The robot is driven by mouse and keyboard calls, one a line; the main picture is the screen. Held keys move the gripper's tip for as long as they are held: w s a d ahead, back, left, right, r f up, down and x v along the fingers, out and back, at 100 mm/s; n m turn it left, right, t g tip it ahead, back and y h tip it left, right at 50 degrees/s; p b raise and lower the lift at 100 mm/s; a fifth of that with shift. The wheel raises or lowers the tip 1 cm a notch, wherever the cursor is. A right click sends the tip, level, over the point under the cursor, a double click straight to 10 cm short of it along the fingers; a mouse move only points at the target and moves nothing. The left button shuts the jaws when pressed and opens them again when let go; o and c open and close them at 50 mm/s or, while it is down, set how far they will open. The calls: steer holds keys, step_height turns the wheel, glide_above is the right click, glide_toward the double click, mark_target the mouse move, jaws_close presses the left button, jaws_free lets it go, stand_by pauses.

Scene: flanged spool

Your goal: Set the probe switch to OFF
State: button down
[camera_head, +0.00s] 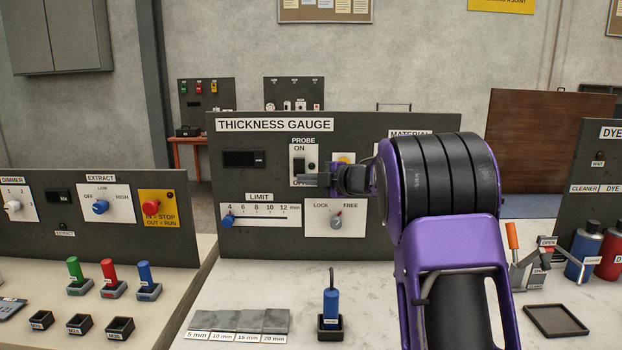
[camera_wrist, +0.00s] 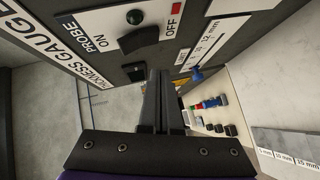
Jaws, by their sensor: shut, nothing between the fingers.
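The probe switch is a black rocker (camera_head: 299,164) on a white plate marked PROBE, with ON above it. The OFF mark below is mostly covered by my gripper (camera_head: 304,180), which points left across the plate's lower part. In the wrist view the rocker (camera_wrist: 138,40) lies between ON at left and OFF at right, with a dark round lamp (camera_wrist: 135,17) beside it. I cannot tell which side of the rocker is pressed. My gripper (camera_wrist: 161,72) is shut and empty, its tips close to the panel near the rocker; contact cannot be told.
The thickness gauge panel (camera_head: 260,180) also carries a dark display, a LIMIT slider with a blue knob (camera_head: 227,221) and a LOCK/FREE dial (camera_head: 336,221). On the bench below stand a blue probe in a holder (camera_head: 331,308) and several grey plates (camera_head: 240,321).

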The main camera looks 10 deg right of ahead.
steer(key=f+v, duration=0.2)
steer(key=v, duration=0.7)
steer(key=shift+s+d, duration=0.3)
steer(key=shift+s, duration=0.15)
steer(key=shift+f, duration=0.1)
